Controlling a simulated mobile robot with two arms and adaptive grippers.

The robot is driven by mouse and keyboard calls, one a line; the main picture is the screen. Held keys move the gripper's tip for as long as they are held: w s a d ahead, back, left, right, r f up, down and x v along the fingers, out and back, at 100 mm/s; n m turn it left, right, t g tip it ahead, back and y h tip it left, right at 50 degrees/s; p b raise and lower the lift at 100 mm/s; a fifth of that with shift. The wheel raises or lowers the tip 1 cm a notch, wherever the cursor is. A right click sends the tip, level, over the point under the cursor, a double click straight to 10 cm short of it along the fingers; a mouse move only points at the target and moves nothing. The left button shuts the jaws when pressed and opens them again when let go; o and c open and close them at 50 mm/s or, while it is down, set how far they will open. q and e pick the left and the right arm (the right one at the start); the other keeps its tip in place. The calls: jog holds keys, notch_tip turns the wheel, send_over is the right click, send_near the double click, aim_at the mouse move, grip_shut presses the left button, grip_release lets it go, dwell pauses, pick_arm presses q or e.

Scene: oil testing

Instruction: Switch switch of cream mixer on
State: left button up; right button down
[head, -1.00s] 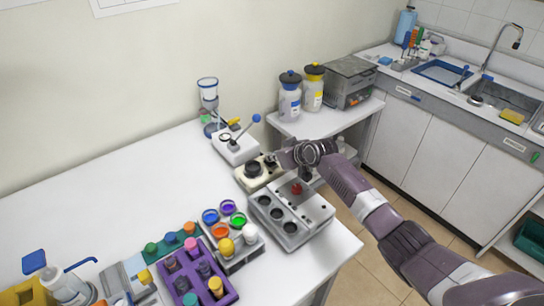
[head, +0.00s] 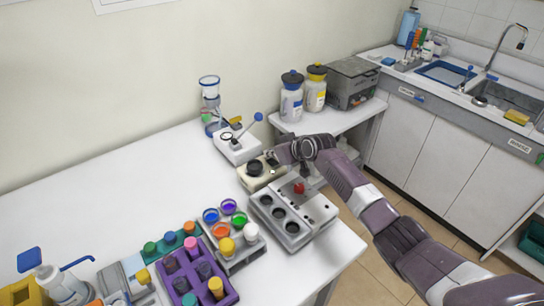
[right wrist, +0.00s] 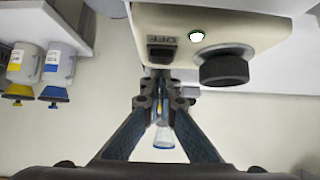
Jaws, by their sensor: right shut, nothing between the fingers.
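The cream mixer (head: 251,184) is a small cream box with a round black top, near the right part of the white table. In the right wrist view the mixer's cream body (right wrist: 285,35) fills the top, with a dark switch (right wrist: 162,52), a round dark knob (right wrist: 224,66) and a bright whitish-green light (right wrist: 196,37). My right gripper (head: 271,156) is at the mixer's right back side. It is shut and empty, its fingertips (right wrist: 163,76) at or just below the switch; I cannot tell whether they touch. My left gripper is not in view.
A grey block with round wells and a red knob (head: 299,188) stands in front of the mixer. A white stirrer with a blue-tipped lever (head: 237,148) stands behind it. Tube racks, including a purple one (head: 232,297), are at front left. The table's left middle is clear.

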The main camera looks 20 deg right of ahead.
aim_at(270, 159)
jog(key=shift+r, duration=0.2)
jog(key=r+p, duration=0.1)
jog(key=r, duration=0.1)
jog(key=r+p, duration=0.2)
jog(key=shift+w+a+p, duration=0.1)
jog(key=shift+w+p, duration=0.1)
jog(key=shift+p, duration=0.1)
jog(key=shift+s+r, duration=0.1)
jog(key=shift+r, duration=0.05)
jog(key=w+r+b+v, duration=0.1)
jog(key=b+v, duration=0.1)
jog(key=v, duration=0.7)
jog(key=shift+r, duration=0.4)
jog(key=shift+a, duration=0.1)
